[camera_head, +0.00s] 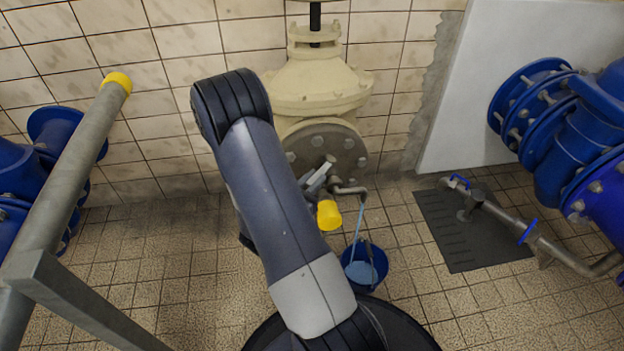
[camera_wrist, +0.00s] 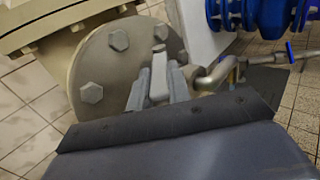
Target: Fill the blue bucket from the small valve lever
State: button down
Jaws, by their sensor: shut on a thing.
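The blue bucket (camera_head: 381,266) stands upright on the tiled floor below the small tap (camera_head: 350,190). A thin pale-blue stream (camera_head: 358,225) runs from the spout down into the bucket, and light-blue water (camera_head: 361,272) shows inside it. My gripper (camera_head: 318,178) is at the tap in front of the round flange. In the wrist view my gripper (camera_wrist: 158,92) is shut on the small pale valve lever (camera_wrist: 159,62), whose upper part shows between the fingers. The tap's bent spout (camera_wrist: 215,74) is just right of the fingers. The bucket is not visible in the wrist view.
A large cream valve (camera_head: 315,85) stands behind the tap against the tiled wall. Blue flanged pipes (camera_head: 575,125) are at right, above a dark floor plate (camera_head: 465,235) with a small pipe. A grey rail (camera_head: 70,185) crosses the left. Floor at lower left is clear.

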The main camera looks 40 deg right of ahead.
jog(key=c, duration=1.3)
grip_release()
jog(key=shift+a, duration=0.1)
jog(key=p+v, duration=0.2)
jog(key=v, duration=0.8)
jog(key=shift+a, duration=0.3)
